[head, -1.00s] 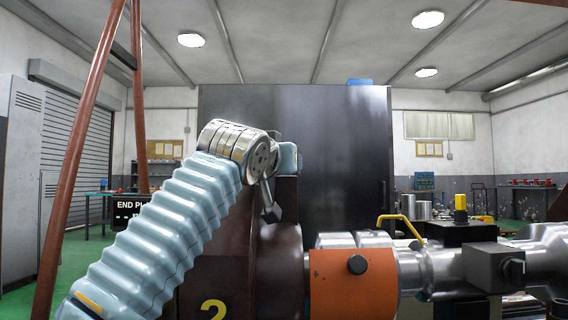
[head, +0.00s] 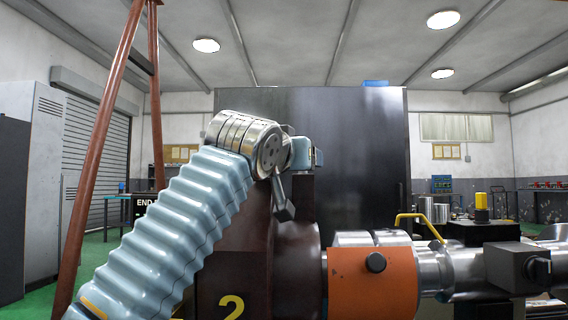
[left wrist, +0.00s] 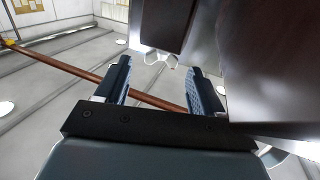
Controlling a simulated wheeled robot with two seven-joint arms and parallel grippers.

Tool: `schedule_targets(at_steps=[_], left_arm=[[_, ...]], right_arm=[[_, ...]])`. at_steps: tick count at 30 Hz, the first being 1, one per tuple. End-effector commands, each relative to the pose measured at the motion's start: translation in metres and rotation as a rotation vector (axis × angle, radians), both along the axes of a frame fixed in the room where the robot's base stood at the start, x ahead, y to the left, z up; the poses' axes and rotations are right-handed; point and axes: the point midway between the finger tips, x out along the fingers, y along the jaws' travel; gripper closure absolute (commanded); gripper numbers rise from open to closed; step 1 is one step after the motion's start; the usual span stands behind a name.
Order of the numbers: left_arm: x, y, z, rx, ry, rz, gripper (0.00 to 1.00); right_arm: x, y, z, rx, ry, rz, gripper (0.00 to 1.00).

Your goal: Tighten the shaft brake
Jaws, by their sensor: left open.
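My left arm crosses the head view from the lower left, ending in a ribbed metal wrist (head: 250,142) above a dark brown housing (head: 285,235) marked 2. In the left wrist view my left gripper (left wrist: 160,82) is open, its two fingers apart with nothing seen between them. A dark brown block (left wrist: 268,60) is close on their right. I cannot tell which part is the shaft brake. My right gripper is not in view.
A yellow bent handle (head: 420,220) rises behind the shaft. A black block with a knob (head: 518,267) sits on the shaft at the right. A large dark panel (head: 360,150) stands behind. A reddish-brown frame pole (head: 105,140) stands at the left.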

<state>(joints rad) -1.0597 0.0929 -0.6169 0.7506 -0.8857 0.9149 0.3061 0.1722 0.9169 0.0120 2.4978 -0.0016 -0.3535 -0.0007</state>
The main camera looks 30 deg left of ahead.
Motion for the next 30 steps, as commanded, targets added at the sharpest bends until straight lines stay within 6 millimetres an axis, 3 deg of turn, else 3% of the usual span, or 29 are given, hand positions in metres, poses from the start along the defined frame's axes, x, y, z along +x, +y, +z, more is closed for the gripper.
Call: schedule_targets(at_steps=[1,4,9,15,26,30], left_arm=[[-0.012,-0.003,-0.006,-0.003,-0.005,-0.006,0.32],[-0.037,-0.008,-0.007,-0.005,-0.004,-0.006,0.32],[-0.074,-0.017,-0.001,-0.003,0.001,-0.009,0.32],[-0.104,-0.023,-0.001,-0.002,0.001,-0.002,0.32],[-0.112,-0.025,-0.001,-0.001,0.0,0.001,0.32],[-0.107,-0.026,0.001,-0.002,0.013,0.019,0.5]], right_arm=[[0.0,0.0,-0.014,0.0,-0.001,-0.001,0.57],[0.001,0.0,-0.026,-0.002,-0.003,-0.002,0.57],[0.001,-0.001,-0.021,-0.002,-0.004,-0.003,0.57],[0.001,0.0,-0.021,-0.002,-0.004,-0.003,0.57],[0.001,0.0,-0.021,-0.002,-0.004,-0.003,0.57],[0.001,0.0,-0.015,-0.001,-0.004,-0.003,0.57]])
